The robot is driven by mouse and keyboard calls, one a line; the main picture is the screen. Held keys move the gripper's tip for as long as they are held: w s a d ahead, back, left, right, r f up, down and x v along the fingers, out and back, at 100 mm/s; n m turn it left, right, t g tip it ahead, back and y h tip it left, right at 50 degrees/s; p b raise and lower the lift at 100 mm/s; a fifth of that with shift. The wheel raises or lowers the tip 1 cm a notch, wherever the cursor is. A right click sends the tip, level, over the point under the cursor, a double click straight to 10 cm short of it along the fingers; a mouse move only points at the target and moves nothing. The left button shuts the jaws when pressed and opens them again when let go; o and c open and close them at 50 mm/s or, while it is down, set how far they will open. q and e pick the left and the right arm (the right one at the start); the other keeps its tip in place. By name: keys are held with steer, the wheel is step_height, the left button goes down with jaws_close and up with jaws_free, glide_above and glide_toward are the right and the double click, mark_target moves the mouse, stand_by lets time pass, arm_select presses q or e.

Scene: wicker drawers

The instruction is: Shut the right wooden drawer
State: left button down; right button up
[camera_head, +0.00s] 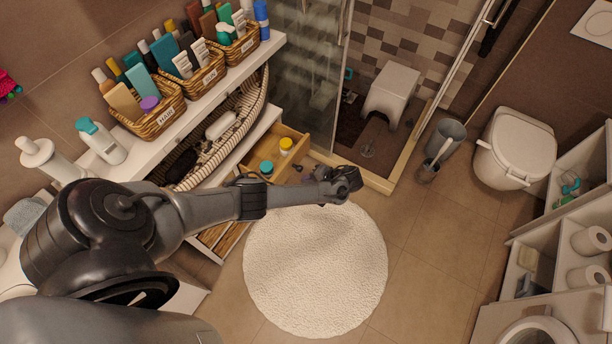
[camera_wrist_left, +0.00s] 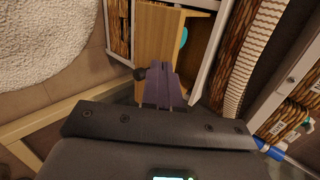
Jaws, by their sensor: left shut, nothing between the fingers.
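The right wooden drawer (camera_head: 292,139) is pulled out from under the white shelf unit in the head view. A yellow jar (camera_head: 286,144) and a teal jar (camera_head: 266,167) sit inside it. In the left wrist view the light wooden drawer (camera_wrist_left: 155,38) lies beyond my fingers, with a dark round knob (camera_wrist_left: 139,74) on its front. My left gripper (camera_head: 310,180) is shut and empty, just outside the drawer front. Its fingers also show in the left wrist view (camera_wrist_left: 160,78), close beside the knob; I cannot tell whether they touch. My right gripper is not in view.
Another drawer (camera_head: 222,240) stands out below my left arm. Wicker baskets (camera_head: 155,121) of bottles line the upper shelf. A round white rug (camera_head: 315,270) covers the floor in front. The raised shower edge (camera_head: 355,174) and glass panel (camera_head: 306,80) are close to my gripper.

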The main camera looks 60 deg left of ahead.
arm_select(q)
steer(key=w+b, duration=0.2)
steer(key=w, duration=0.2)
steer(key=b, duration=0.4)
glide_toward(287, 167)
steer(key=shift+t, duration=0.3)
steer(key=x, duration=0.5)
steer(key=shift+s+d, duration=0.2)
steer(key=shift+s, duration=0.2)
steer(key=shift+s+a, duration=0.15)
steer(key=shift+a, duration=0.2)
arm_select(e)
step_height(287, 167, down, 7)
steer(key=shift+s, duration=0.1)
